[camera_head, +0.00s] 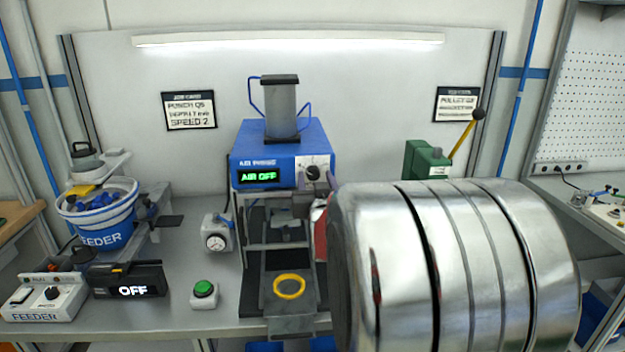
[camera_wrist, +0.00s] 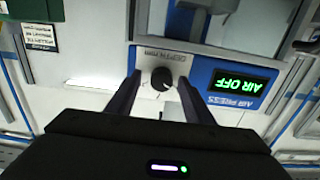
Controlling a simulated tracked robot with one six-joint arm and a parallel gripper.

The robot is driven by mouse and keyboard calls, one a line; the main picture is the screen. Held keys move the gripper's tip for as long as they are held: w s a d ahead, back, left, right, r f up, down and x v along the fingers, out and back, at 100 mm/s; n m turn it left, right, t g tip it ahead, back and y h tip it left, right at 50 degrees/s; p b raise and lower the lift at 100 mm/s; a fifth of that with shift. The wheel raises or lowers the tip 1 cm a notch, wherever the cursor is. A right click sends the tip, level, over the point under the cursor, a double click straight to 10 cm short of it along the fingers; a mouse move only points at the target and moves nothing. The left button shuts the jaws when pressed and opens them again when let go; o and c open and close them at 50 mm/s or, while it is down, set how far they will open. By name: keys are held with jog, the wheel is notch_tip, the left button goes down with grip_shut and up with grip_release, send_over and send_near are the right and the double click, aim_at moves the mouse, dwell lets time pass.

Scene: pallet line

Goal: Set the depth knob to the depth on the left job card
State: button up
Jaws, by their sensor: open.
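The depth knob (camera_head: 313,172) is a black round knob on a white dial plate, on the front of the blue air press (camera_head: 283,150). The upside-down wrist view shows the knob (camera_wrist: 161,78) in the picture between the two fingertips of my gripper (camera_wrist: 160,86). My gripper is open, with a gap on both sides of the knob; I cannot tell how far the fingers reach. The left job card (camera_head: 190,110) hangs on the back wall. It reads PUNCH Q5 and SPEED 2; its depth line is too blurred to read surely.
The press display (camera_head: 257,176) reads AIR OFF. A right job card (camera_head: 457,104) hangs near a green device (camera_head: 425,160) with a yellow lever. A dial gauge (camera_head: 217,236), a green button (camera_head: 204,290) and a feeder bowl (camera_head: 98,215) stand left. My silver arm hides the bench right.

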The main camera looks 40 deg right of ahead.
jog(key=shift+c, duration=0.5)
jog(key=shift+w+a, duration=0.1)
jog(key=c, duration=0.9)
jog(key=shift+c, duration=0.2)
jog(key=shift+m, duration=0.5)
jog(key=m, duration=1)
jog(key=shift+m, duration=0.4)
